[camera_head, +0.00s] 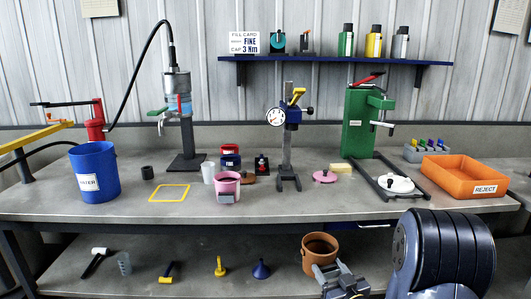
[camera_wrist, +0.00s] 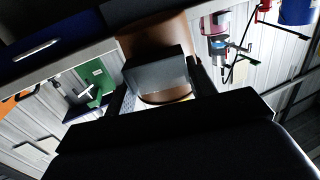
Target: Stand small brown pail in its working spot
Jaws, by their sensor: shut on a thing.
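The small brown pail (camera_head: 318,258) is in front of the bench in the head view, below the bench top's front edge, with its open top facing up. My gripper (camera_head: 332,272) is shut on its near side. In the wrist view the brown pail (camera_wrist: 158,30) fills the upper middle, partly hidden by my gripper (camera_wrist: 160,75). A yellow square outline (camera_head: 169,193) lies empty on the bench top, in front of the dispensing column (camera_head: 178,110) and right of the blue pail (camera_head: 95,172). The pail's underside is hidden in the head view.
A pink pail (camera_head: 226,185), a white cup (camera_head: 208,172) and a dark cup (camera_head: 147,173) stand near the outline. A gauge stand (camera_head: 288,130), green press (camera_head: 357,125) and orange reject bin (camera_head: 463,174) stand farther right. Tools and funnels lie on the lower shelf (camera_head: 200,268).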

